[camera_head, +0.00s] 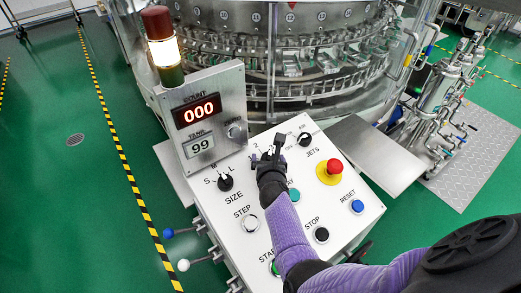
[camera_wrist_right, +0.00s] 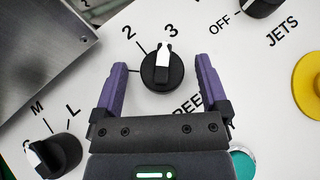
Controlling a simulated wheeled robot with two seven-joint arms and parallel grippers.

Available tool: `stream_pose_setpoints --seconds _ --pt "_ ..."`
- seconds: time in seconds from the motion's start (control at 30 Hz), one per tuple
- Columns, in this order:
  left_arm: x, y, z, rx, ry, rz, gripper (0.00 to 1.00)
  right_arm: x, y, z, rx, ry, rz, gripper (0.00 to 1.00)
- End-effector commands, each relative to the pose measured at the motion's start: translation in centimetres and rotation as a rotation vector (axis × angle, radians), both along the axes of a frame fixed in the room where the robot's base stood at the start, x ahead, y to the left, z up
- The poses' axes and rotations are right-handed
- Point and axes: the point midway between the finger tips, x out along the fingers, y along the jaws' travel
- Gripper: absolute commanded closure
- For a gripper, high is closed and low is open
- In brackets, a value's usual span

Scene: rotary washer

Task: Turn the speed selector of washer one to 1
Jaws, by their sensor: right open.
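The speed selector (camera_wrist_right: 161,72) is a round black knob with a white pointer in the right wrist view. The pointer aims up, toward the printed 3; a 2 is printed to its upper left, and no 1 can be read. The "SPEED" label below is partly covered. My right gripper (camera_wrist_right: 161,85) is open, with one purple finger on each side of the knob and a visible gap to it. In the head view my right gripper (camera_head: 269,160) is over the control panel (camera_head: 222,225) and hides most of the selector. My left gripper is not in view.
The size knob (camera_head: 225,183) is to the left and the jets knob (camera_head: 305,139) to the upper right. A red emergency button (camera_head: 334,167) on yellow is at the right. The display box (camera_head: 205,118) rises behind the panel. Several push buttons surround my forearm.

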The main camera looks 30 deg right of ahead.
Motion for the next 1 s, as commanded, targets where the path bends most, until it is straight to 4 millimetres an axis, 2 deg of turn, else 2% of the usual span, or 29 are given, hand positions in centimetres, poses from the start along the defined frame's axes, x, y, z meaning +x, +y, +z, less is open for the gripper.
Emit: stream_pose_setpoints --seconds 0.23,0.27,0.6,0.7,1.0 --pt "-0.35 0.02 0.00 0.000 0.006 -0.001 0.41 -0.05 -0.11 -0.03 -0.001 0.000 0.000 0.06" --pt "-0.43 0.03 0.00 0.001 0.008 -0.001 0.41 -0.05 -0.11 -0.03 -0.001 0.000 0.000 0.10" --pt "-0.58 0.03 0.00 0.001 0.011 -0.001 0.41 -0.04 -0.10 -0.02 -0.001 0.000 0.000 0.82" --pt "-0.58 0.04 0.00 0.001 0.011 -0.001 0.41 -0.03 -0.11 -0.01 -0.001 0.000 0.000 0.99" --pt "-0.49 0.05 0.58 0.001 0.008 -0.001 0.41 -0.08 -0.22 0.16 -0.018 -0.001 0.050 0.99"
